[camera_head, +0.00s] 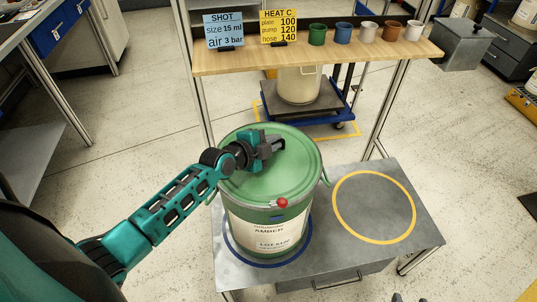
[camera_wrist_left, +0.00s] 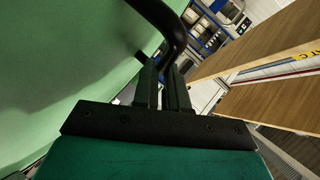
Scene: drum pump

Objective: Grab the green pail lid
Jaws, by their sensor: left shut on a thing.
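The green lid (camera_head: 258,178) sits on top of the green pail (camera_head: 240,218), which has a white label and stands upright on the grey table. My left gripper (camera_head: 266,146) is over the middle of the lid. In the left wrist view its fingers (camera_wrist_left: 167,88) are shut on the lid's black handle (camera_wrist_left: 170,22), with the pale green lid face (camera_wrist_left: 60,60) filling the left side. The fingers hide part of the handle. Small dark tips at the bottom edge of the head view may be my right gripper; too little shows to tell its state.
The pail stands within a blue ring (camera_head: 231,252) on the grey table (camera_head: 330,250). A yellow ring (camera_head: 338,218) to its right is empty. Behind is a wooden shelf (camera_head: 300,58) with several cups and two signs; a cream pail (camera_head: 300,88) stands below it.

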